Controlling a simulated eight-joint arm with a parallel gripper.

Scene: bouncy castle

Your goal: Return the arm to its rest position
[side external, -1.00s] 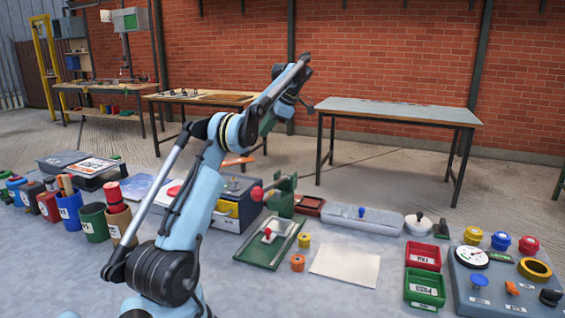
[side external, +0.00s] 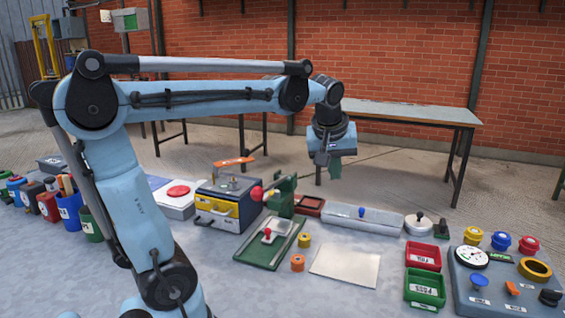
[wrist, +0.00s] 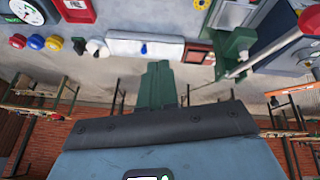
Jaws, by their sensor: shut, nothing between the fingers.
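My gripper (side external: 335,166) hangs from the end of my light blue arm, above the far side of the grey worktable (side external: 215,290). Its green fingers point down, are shut together and hold nothing. In the wrist view the closed green fingers (wrist: 157,85) show at the middle, clear of every object. My upper arm reaches level across the picture to the right, with the wrist bent downward. The gripper is in the air to the right of the green press (side external: 284,195), touching nothing.
Below stand a drawer box (side external: 226,205), a green tray fixture (side external: 270,243), a long grey case (side external: 362,218), red and green bins (side external: 425,287) and a button panel (side external: 500,285). Colored cups (side external: 70,205) stand at the left. A white sheet (side external: 345,264) lies flat. The air around my gripper is clear.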

